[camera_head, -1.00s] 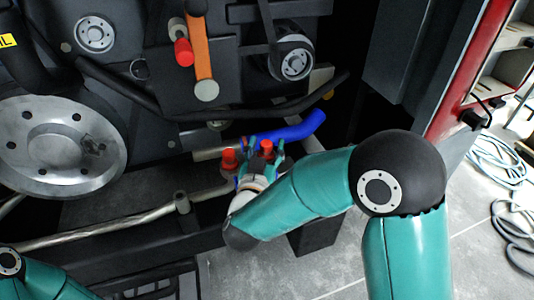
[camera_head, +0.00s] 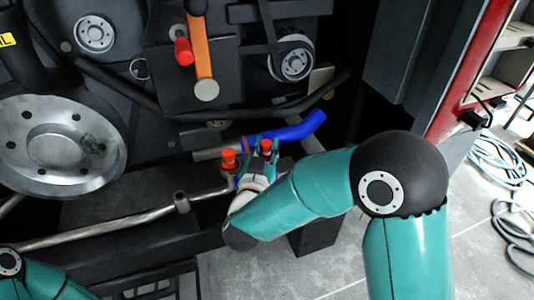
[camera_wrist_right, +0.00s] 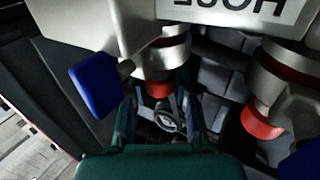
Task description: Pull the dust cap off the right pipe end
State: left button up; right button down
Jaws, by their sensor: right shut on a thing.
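Two red dust caps stand side by side on pipe ends at the lower middle of the head view: the right one (camera_head: 266,145) and the left one (camera_head: 229,157). My right gripper (camera_head: 263,142) is shut around the right cap, one finger on each side. In the right wrist view that cap (camera_wrist_right: 158,88) shows between the fingertips (camera_wrist_right: 160,106), below a silver fitting. The other cap (camera_wrist_right: 262,122) is to the right, clear of the fingers. The pipe under the gripped cap is partly hidden. My left gripper is out of view; only part of its arm shows at bottom left.
A blue handle (camera_wrist_right: 95,85) is close to the fingers in the wrist view. A metal pipe (camera_head: 120,224) runs to the left. A red-capped part (camera_head: 183,52) and orange bar (camera_head: 203,50) are above.

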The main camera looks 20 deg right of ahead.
jog(key=shift+r, duration=0.1)
jog(key=shift+r+p, duration=1.55)
jog(key=shift+r, duration=0.4)
jog(key=shift+s+f, duration=0.1)
